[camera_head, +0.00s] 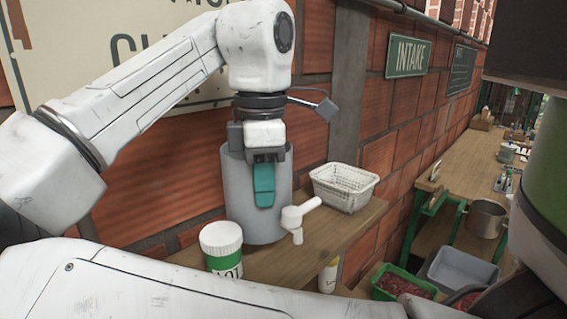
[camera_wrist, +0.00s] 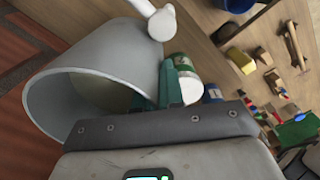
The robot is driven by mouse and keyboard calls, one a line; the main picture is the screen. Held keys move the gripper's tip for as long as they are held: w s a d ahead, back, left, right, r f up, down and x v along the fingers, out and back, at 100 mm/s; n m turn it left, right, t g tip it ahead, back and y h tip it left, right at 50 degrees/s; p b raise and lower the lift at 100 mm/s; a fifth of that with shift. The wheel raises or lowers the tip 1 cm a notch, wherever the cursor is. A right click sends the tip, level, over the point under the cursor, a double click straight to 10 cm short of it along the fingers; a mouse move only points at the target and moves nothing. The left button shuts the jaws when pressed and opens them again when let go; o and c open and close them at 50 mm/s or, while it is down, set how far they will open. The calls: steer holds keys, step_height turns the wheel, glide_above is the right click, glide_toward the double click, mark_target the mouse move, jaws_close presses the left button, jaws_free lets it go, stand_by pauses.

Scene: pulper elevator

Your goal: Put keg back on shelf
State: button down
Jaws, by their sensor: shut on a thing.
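The keg (camera_head: 240,205) is a light grey upright cylinder over the wooden wall shelf (camera_head: 340,222); I cannot tell whether its base touches the board. A white tap-like piece (camera_head: 298,216) shows at its right side; I cannot tell if it is joined to the keg. My gripper (camera_head: 264,185) points down at the keg's rim, a teal finger lying against its near outer wall. It is shut on the keg's wall. In the wrist view the keg (camera_wrist: 105,85) shows its open, hollow mouth, with teal fingers (camera_wrist: 170,88) at the rim. The other finger is partly hidden.
A white jar with a green band (camera_head: 222,245) stands close in front of the keg. A white wire basket (camera_head: 345,186) sits to its right on the shelf. A brick wall (camera_head: 150,190) is behind. A workbench (camera_head: 465,165) and bins (camera_head: 462,270) lie farther right.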

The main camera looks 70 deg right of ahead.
mark_target(259, 239)
steer(key=shift+w+d+f, duration=0.1)
steer(key=shift+w+f, duration=0.55)
steer(key=shift+f, duration=1.75)
steer(key=c, duration=1.3)
jaws_free()
steer(key=shift+o, duration=0.2)
step_height(259, 239, up, 12)
